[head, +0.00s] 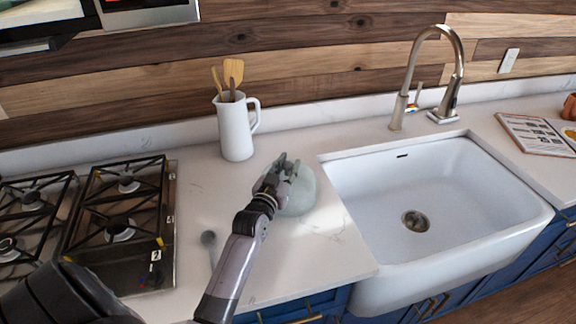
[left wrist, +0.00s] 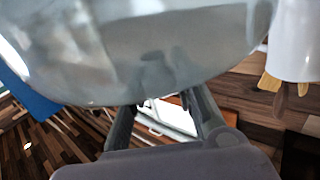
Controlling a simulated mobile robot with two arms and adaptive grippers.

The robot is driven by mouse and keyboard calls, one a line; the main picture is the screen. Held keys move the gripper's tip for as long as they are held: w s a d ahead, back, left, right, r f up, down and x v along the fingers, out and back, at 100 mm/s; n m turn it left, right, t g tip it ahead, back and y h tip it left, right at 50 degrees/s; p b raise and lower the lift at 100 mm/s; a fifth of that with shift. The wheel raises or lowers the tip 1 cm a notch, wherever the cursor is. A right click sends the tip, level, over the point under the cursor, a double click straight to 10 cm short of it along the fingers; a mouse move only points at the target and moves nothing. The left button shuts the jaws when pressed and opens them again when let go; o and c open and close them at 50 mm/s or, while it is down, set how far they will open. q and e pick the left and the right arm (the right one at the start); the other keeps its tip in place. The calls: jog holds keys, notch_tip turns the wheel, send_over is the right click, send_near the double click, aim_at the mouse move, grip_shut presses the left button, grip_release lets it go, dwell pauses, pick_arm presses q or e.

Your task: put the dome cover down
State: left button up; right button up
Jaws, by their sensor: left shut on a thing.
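The dome cover (head: 299,192) is a pale grey-green, rounded thing over the counter between the stove and the sink. In the left wrist view the dome cover (left wrist: 170,45) is glossy and fills the upper middle. My left gripper (head: 284,172) is shut on it, with the fingers at its top left. In the left wrist view the gripper (left wrist: 160,110) shows both fingers reaching to the dome. I cannot tell whether the dome's rim touches the counter. My right gripper is not in view.
A white pitcher (head: 235,128) with wooden utensils stands behind the dome. A grey spoon (head: 209,241) lies left of my arm. The gas stove (head: 118,225) is at left, the white sink (head: 440,190) at right. Bare counter (head: 330,240) lies in front of the dome.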

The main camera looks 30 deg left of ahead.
pick_arm(q)
jog(key=o, duration=1)
jog(key=b+v, duration=0.2)
jog(key=v, duration=1)
jog(key=shift+r, duration=0.1)
